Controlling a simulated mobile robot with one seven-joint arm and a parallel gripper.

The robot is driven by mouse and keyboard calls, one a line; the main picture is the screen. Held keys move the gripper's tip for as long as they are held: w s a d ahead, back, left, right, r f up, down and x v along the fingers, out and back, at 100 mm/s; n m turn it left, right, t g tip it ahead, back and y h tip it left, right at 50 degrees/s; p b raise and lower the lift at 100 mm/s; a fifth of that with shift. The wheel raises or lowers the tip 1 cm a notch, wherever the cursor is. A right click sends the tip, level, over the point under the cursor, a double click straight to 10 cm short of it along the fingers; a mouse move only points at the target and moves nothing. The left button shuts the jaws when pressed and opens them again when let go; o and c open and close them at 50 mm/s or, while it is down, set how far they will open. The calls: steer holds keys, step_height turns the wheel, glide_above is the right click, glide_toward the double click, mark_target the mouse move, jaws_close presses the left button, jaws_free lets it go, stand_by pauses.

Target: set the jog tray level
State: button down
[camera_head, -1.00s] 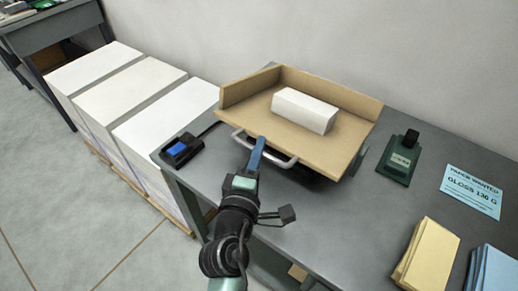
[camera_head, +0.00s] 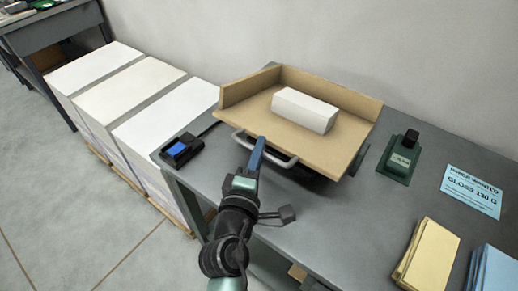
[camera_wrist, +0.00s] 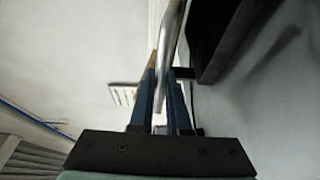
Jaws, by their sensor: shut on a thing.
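My gripper (camera_head: 260,143) is shut on the left part of this handle. In the wrist view, the blue fingers (camera_wrist: 163,80) stand on either side of the metal bar (camera_wrist: 171,38). What supports the tray underneath is hidden.
A black device with a blue top (camera_head: 180,149) sits at the table's left corner. A dark green device (camera_head: 400,157) stands right of the tray. A blue paper sign (camera_head: 472,191), a yellow stack (camera_head: 427,254) and a blue stack (camera_head: 494,273) lie right. White paper stacks (camera_head: 128,96) stand left.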

steer(key=f+b, duration=0.1)
steer(key=b, duration=0.1)
steer(key=f+b, duration=0.1)
steer(key=b, duration=0.2)
steer(key=f+t+b, duration=0.1)
steer(key=b, duration=0.1)
steer(key=shift+s+a+f+n+b, duration=0.2)
steer(key=shift+s+f+n+b, duration=0.05)
steer(key=shift+s+n+b, duration=0.1)
steer(key=shift+f+b, duration=0.75)
steer(key=shift+b, duration=0.1)
steer(key=c, duration=0.9)
jaws_free()
steer(key=shift+h, duration=0.3)
steer(key=shift+b+v, duration=0.95)
steer(key=shift+v, duration=5.6)
